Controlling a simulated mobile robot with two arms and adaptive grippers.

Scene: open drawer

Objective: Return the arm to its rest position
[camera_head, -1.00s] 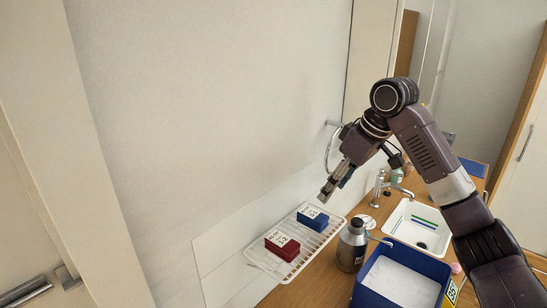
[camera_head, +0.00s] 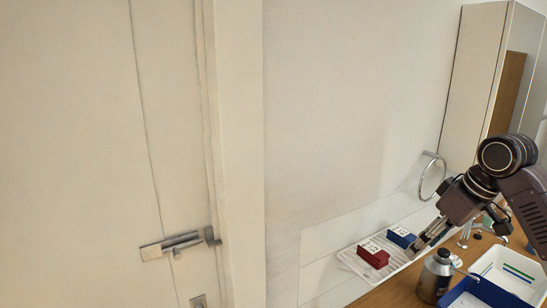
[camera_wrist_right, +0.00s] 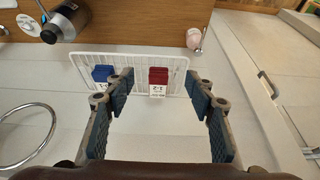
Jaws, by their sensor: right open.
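My right arm comes in at the right edge of the head view. My right gripper (camera_head: 416,247) points down and left and overlaps the right end of the white wire rack (camera_head: 349,258) in the picture. In the right wrist view, my right gripper (camera_wrist_right: 161,88) has its two blue-padded fingers spread wide with nothing between them. Beyond the fingers, the rack (camera_wrist_right: 125,62) holds a red box (camera_wrist_right: 158,76) and a blue box (camera_wrist_right: 103,73). My left gripper is not in view.
A towel ring (camera_head: 432,178) hangs on the wall. A door with a lever handle (camera_head: 180,243) is at left.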

